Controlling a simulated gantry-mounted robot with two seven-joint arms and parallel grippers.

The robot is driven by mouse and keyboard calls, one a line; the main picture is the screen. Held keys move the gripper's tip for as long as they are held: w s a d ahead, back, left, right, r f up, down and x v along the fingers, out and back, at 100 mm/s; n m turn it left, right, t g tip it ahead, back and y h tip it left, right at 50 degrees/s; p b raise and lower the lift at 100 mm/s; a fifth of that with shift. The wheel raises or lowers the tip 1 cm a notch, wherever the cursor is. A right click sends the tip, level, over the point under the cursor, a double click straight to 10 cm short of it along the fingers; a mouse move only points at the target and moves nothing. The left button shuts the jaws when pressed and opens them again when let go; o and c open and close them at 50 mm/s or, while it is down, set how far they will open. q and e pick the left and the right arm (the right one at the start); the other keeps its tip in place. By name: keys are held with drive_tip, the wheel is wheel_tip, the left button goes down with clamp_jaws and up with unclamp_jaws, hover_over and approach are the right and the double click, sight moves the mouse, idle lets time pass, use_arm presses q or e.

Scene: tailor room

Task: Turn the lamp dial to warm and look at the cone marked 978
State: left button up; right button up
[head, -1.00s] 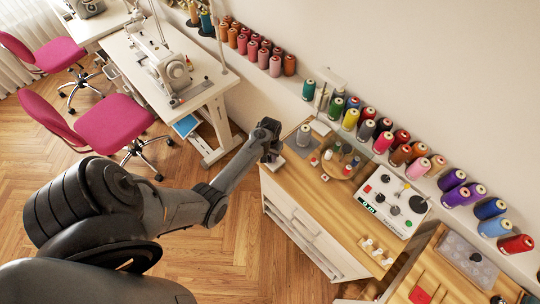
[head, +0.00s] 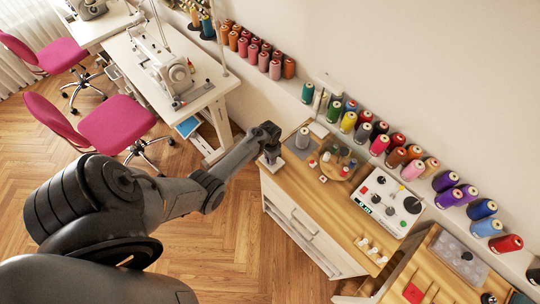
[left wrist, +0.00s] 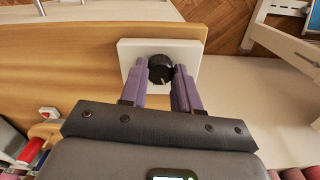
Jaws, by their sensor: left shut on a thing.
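The lamp dial (left wrist: 161,68) is a round black knob with a pale mark, set on a white base (left wrist: 190,45) at the counter's edge. My left gripper (left wrist: 160,82), with purple fingers, is shut on the dial, one finger on each side. In the head view my left gripper (head: 270,154) is at the counter's left end. I cannot read any number on the cone or the dial's setting. My right gripper is not in view.
A wooden counter (head: 318,206) holds small spools and a white control box (head: 387,202) with a green display. Several coloured thread cones stand along the wall shelf behind. A sewing table (head: 190,99) and pink chairs (head: 115,124) stand to the left. Floor is open in front.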

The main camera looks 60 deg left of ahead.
use_arm(q)
drive_tip(key=shift+a+m+p, duration=0.1)
drive_tip(key=shift+m+p, duration=0.3)
drive_tip(key=shift+m, duration=1.9)
drive_tip(key=o, duration=1.1)
drive_tip(key=shift+c, duration=0.2)
